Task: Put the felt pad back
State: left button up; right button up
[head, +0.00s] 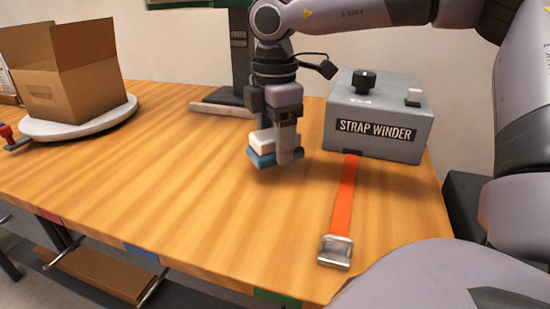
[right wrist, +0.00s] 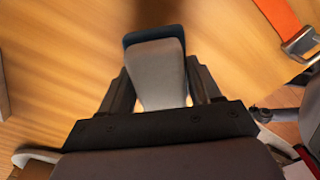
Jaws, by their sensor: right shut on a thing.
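The felt pad (head: 261,149) looks like a small block, pale on top with a blue layer underneath. My right gripper (head: 283,152) points down and is shut on it, over the middle of the wooden table (head: 200,180). In the right wrist view the pad (right wrist: 157,72) sits between the two dark fingers of the right gripper (right wrist: 158,95), its blue edge at the far end. I cannot tell whether the pad touches the table. My left gripper is out of view.
A grey strap winder (head: 380,110) stands right of the gripper, with an orange strap (head: 344,195) and metal buckle (head: 335,252) running forward. A dark stand (head: 240,60) is behind. A cardboard box (head: 70,85) sits on a white turntable (head: 90,125) at left. The table's front middle is clear.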

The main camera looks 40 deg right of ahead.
aim_at(274, 133)
jog(key=shift+f+b, duration=0.5)
jog(key=shift+f, duration=1.45)
jog(key=o, duration=1)
jog(key=shift+r, duration=0.1)
jog(key=shift+r, duration=0.1)
notch_tip(274, 133, up, 12)
jog(key=p, duration=0.2)
jog(key=shift+p, duration=0.35)
